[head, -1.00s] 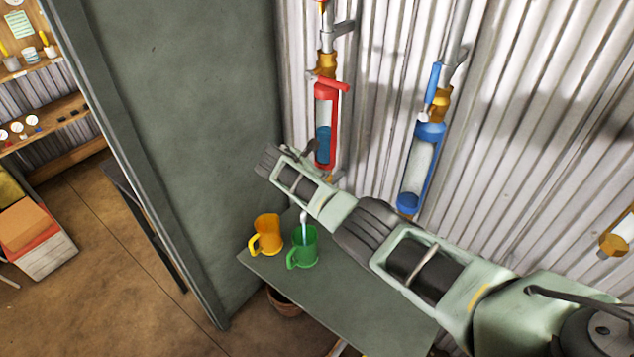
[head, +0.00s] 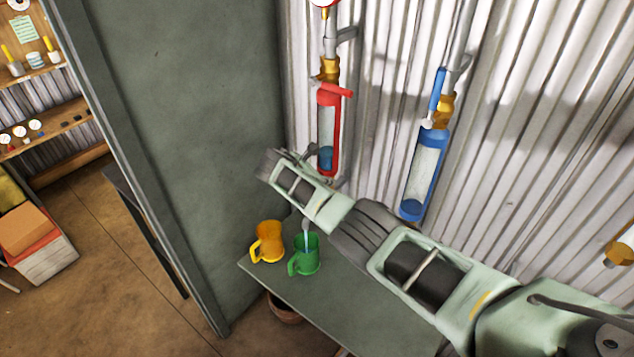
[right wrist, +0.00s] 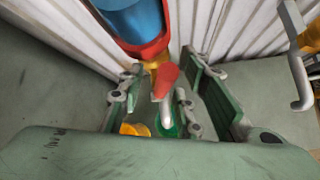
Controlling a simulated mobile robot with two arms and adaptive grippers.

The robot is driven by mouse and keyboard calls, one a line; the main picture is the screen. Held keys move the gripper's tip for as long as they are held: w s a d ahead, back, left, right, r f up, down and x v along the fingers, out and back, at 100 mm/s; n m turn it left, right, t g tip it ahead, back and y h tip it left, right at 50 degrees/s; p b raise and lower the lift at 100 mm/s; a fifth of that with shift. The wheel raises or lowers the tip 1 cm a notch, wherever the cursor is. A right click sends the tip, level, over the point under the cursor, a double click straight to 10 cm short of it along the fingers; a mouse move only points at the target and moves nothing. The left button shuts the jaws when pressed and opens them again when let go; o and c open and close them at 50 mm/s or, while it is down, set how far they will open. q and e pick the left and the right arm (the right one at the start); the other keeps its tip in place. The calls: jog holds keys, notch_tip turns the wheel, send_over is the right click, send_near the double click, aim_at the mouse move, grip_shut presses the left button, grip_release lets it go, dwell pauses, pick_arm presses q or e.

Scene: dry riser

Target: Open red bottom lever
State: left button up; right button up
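The red-framed cylinder (head: 328,130) stands upright on the corrugated wall, with a little blue liquid low in it and a red top lever (head: 337,89). Its red bottom lever (right wrist: 167,76) shows in the right wrist view, below the cylinder and beside a pale spout (right wrist: 166,108). My right gripper (right wrist: 164,98) is open, its fingers apart on either side of the lever and spout; I cannot tell whether one touches. In the head view my right arm hides the lever. A pale streak runs down into the green mug (head: 305,258). My left gripper is out of view.
An orange mug (head: 268,242) stands left of the green mug on a narrow grey-green table (head: 350,305). A blue-framed cylinder (head: 425,170) hangs on the wall to the right. A tall grey-green panel (head: 190,120) bounds the left side.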

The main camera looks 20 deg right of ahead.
jog(key=shift+s, duration=0.15)
jog(key=v, duration=1.2)
dwell(0.4)
